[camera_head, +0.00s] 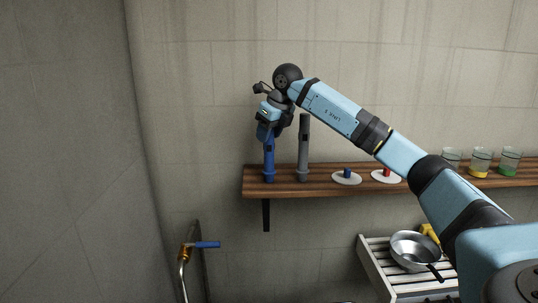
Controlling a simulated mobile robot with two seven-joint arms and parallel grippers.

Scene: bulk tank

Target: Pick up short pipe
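A blue pipe (269,165) stands upright at the left end of the wooden shelf. A grey pipe (304,150) stands upright just right of it. Its visible top is higher than the clearly visible part of the blue one, whose upper end is hidden by my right gripper (268,131). That gripper is at the top of the blue pipe, pointing down. Its fingers are small and dark against the blue, so I cannot tell whether they are closed on the pipe. My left gripper is out of view.
The wooden shelf (330,188) also carries two white discs with a blue (347,173) and a red knob (386,173), then glasses (480,162) at right. A metal pan (411,250) sits on a slatted rack (375,259) below. A blue-handled valve (207,245) is lower left.

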